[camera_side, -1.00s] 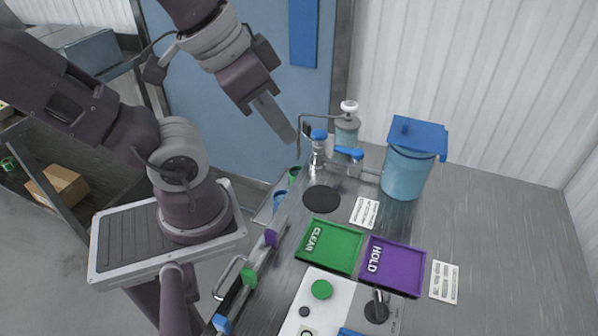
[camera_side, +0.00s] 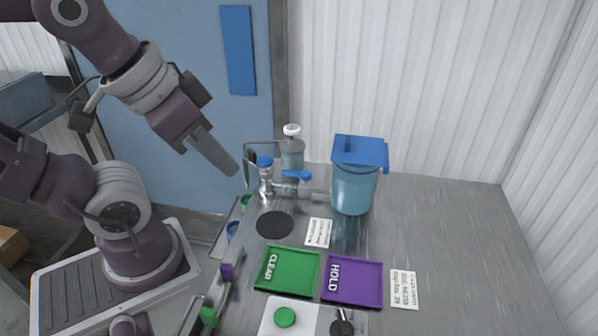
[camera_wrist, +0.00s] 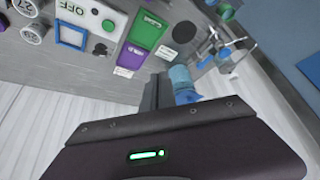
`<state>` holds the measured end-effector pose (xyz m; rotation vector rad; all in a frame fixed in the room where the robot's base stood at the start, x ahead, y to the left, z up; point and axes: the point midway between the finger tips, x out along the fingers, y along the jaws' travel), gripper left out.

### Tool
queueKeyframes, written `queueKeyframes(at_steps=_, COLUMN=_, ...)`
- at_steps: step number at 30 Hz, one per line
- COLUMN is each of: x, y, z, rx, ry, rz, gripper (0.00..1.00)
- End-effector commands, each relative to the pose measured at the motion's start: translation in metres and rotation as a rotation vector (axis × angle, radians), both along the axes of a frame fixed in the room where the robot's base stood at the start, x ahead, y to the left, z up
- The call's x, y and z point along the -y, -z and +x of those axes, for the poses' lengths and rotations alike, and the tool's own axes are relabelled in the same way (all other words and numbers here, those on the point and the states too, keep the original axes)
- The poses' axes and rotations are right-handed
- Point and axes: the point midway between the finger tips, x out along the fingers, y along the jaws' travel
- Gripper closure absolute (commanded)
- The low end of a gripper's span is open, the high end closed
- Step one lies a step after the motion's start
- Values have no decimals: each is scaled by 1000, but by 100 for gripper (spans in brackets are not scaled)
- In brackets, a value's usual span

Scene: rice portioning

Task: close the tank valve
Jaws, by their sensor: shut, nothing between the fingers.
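The tank (camera_side: 354,188) is a translucent blue cylinder with a blue lid, at the back of the bench in the side view. A short metal pipe runs left from its base to a metal tap fitting (camera_side: 266,184) topped by a blue knob. A small blue valve handle (camera_side: 297,175) sits on this pipe and looks roughly in line with it. My gripper (camera_side: 234,171) is shut and empty, left of the tap fitting and apart from the handle. In the wrist view my gripper (camera_wrist: 157,91) points toward the bench and the blue tank (camera_wrist: 181,78) shows beside it.
A grey bottle with a white top (camera_side: 292,152) stands behind the pipe. A black disc (camera_side: 275,225) lies in front of the tap. A green CLEAR tray (camera_side: 287,271), a purple HOLD tray (camera_side: 353,282) and a control panel (camera_side: 303,319) are nearer. The bench's right side is clear.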

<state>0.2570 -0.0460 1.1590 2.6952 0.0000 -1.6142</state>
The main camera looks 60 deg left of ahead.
Motion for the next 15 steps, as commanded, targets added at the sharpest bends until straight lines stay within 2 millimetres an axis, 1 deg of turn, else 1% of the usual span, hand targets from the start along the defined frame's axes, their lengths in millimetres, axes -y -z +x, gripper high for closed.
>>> queueKeyframes(at_steps=1, x=0, y=0, z=1, rx=-3, ry=3, rz=4, gripper=88)
queueKeyframes(at_steps=2, x=-2, y=-1, z=4, rx=-9, ry=7, rz=12, gripper=82)
queueKeyframes(at_steps=3, x=-4, y=-3, z=12, rx=-28, ry=23, rz=34, gripper=74)
queueKeyframes(at_steps=4, x=-8, y=-4, z=22, rx=-48, ry=42, rz=57, gripper=69)
queueKeyframes(at_steps=5, x=-12, y=-5, z=33, rx=-76, ry=69, rz=86, gripper=63)
queueKeyframes(at_steps=6, x=-21, y=-4, z=53, rx=-122, ry=116, rz=126, gripper=58)
queueKeyframes(at_steps=8, x=-38, y=1, z=88, rx=-198, ry=207, rz=182, gripper=58)
queueKeyframes(at_steps=9, x=-52, y=9, z=111, rx=-247, ry=272, rz=210, gripper=58)
queueKeyframes(at_steps=11, x=-74, y=26, z=143, rx=-317, ry=376, rz=233, gripper=58)
queueKeyframes(at_steps=12, x=-89, y=41, z=161, rx=-356, ry=444, rz=238, gripper=58)
queueKeyframes(at_steps=14, x=-112, y=65, z=184, rx=-403, ry=540, rz=236, gripper=58)
queueKeyframes(at_steps=15, x=-125, y=80, z=195, rx=-425, ry=596, rz=227, gripper=58)
